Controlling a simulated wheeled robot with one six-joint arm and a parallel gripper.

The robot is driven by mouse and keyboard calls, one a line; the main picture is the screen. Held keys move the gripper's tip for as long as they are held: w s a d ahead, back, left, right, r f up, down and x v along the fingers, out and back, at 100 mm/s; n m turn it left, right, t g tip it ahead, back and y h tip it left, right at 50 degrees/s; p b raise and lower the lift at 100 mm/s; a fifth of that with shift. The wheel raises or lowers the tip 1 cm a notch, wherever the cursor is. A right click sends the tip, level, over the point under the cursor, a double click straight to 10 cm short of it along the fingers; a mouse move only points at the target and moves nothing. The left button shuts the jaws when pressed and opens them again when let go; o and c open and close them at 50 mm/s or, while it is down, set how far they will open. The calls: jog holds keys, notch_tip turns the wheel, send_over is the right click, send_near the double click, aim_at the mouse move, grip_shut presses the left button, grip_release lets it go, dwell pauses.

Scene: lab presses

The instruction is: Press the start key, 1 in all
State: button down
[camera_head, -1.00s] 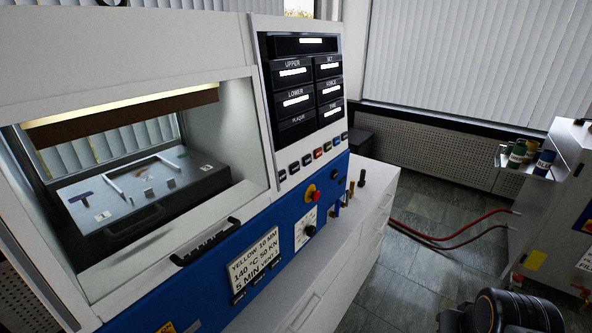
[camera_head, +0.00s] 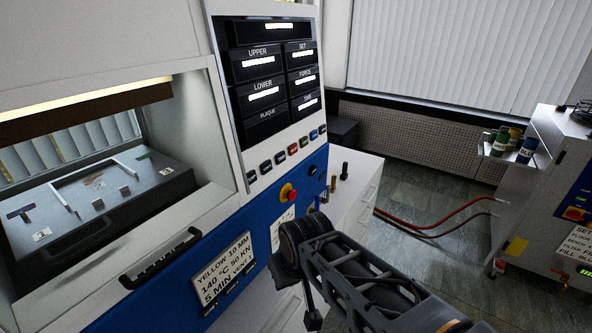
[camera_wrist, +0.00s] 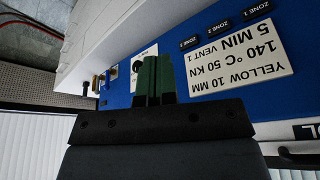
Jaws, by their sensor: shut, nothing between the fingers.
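The press has a row of small coloured keys (camera_head: 293,150) under its black display panel (camera_head: 275,75). Their labels are too small to read, so I cannot tell which is the start key. My arm reaches in from the lower right in the head view, its wrist in front of the blue front panel (camera_head: 225,240), below the keys; the fingertips cannot be made out there. In the wrist view, which is upside down, my gripper (camera_wrist: 153,62) is shut and empty, its green fingers together before the blue panel and a white dial plate (camera_wrist: 148,53). The keys are not visible there.
A red mushroom button (camera_head: 287,193) sits on the panel between the keys and my wrist. A white sign (camera_head: 224,273) and a black door handle (camera_head: 160,258) are on the left. Small levers (camera_head: 335,181) stand on the white bench. Red hoses (camera_head: 440,226) cross the floor.

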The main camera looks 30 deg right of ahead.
jog(key=w+d+m+t+h+b, duration=0.2)
jog(key=w+d+t+b, duration=0.4)
jog(key=w, duration=0.4)
jog(key=w+d+m+t+h+b, duration=0.2)
jog(key=w+d+m+t+b, duration=0.1)
jog(key=w+d, duration=0.65)
jog(key=w+d+f+n+t+y+b, duration=0.1)
jog(key=w+d+t+b, duration=0.3)
jog(key=d+t+b, duration=0.5)
jog(key=shift+d+t, duration=0.9)
jog(key=shift+d, duration=2.45)
jog(key=shift+w, duration=0.15)
